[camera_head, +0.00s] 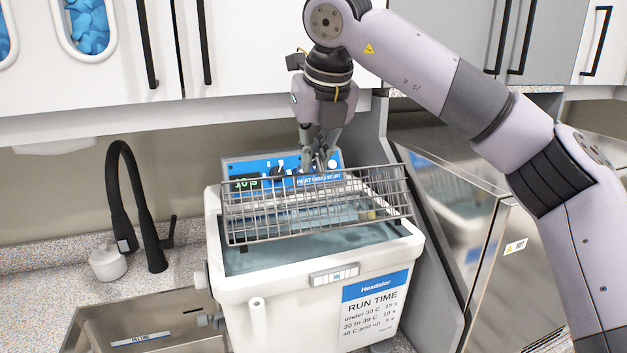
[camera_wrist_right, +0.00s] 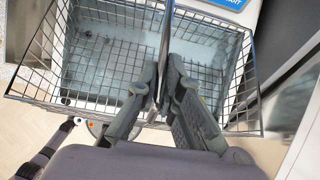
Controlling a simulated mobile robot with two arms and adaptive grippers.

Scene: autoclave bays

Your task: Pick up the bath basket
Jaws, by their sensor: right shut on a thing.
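In the right wrist view the fingers (camera_wrist_right: 160,95) close on a thin upright bar or handle, and the basket mesh (camera_wrist_right: 95,75) spreads below. The basket looks empty. My left gripper does not show.
A black tap (camera_head: 131,200) and a sink (camera_head: 135,318) are left of the bath. A grey panel and a steel cabinet (camera_head: 500,270) stand close on the right. White wall cupboards (camera_head: 250,45) hang above, and a control panel (camera_head: 240,165) is behind.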

